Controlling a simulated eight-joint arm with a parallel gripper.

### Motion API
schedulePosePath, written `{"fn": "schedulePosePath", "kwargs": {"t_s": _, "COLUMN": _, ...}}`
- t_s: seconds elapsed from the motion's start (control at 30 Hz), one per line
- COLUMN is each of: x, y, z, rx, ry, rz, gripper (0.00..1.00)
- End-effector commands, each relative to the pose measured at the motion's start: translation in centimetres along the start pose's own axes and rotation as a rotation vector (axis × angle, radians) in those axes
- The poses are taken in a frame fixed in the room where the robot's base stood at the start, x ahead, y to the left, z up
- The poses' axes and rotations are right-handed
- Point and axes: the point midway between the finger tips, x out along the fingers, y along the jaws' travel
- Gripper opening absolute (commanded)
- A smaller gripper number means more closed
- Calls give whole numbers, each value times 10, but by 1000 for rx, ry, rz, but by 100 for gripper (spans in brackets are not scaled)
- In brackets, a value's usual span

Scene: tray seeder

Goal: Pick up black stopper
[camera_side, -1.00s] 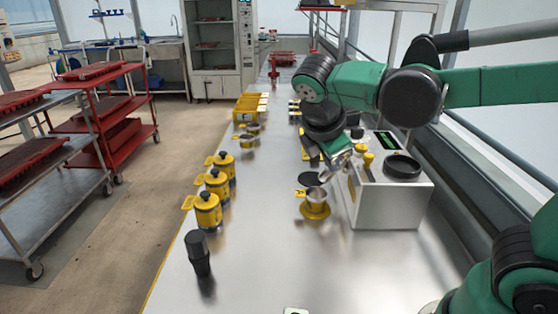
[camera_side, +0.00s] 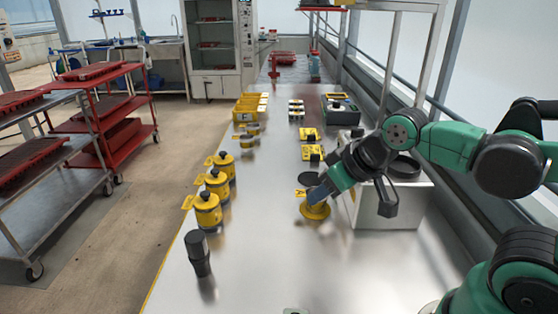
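A black upright cylinder with a narrower lower part (camera_side: 198,254) stands at the front left of the steel bench. I cannot tell which of these, if either, is the black stopper. My gripper (camera_side: 321,194) is at the end of the green arm, low over a round yellow base (camera_side: 314,212). It is well to the right of the black cylinder and just right of the disc. The metal cup on the yellow base is hidden by the gripper. The fingers are blurred and I cannot see their opening.
Several yellow canisters (camera_side: 208,209) line the bench's left edge. A white box machine (camera_side: 392,212) stands right of the gripper, partly behind my arm. Yellow trays (camera_side: 251,104) are farther back. The bench between the canisters and the yellow base is clear.

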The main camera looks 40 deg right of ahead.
Motion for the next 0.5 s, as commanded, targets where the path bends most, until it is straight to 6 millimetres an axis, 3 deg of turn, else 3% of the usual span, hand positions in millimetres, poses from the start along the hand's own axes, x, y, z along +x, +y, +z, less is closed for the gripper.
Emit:
{"fn": "schedulePosePath", "kwargs": {"t_s": 0.03, "x": 0, "y": 0, "z": 0, "rx": -1, "ry": 0, "rz": 0, "gripper": 45}}
{"fn": "schedulePosePath", "kwargs": {"t_s": 0.17, "x": 0, "y": 0, "z": 0, "rx": -1, "ry": -1, "rz": 0, "gripper": 81}}
{"fn": "schedulePosePath", "kwargs": {"t_s": 0.5, "x": 1, "y": -2, "z": -1, "rx": -10, "ry": -5, "rz": -11, "gripper": 81}}
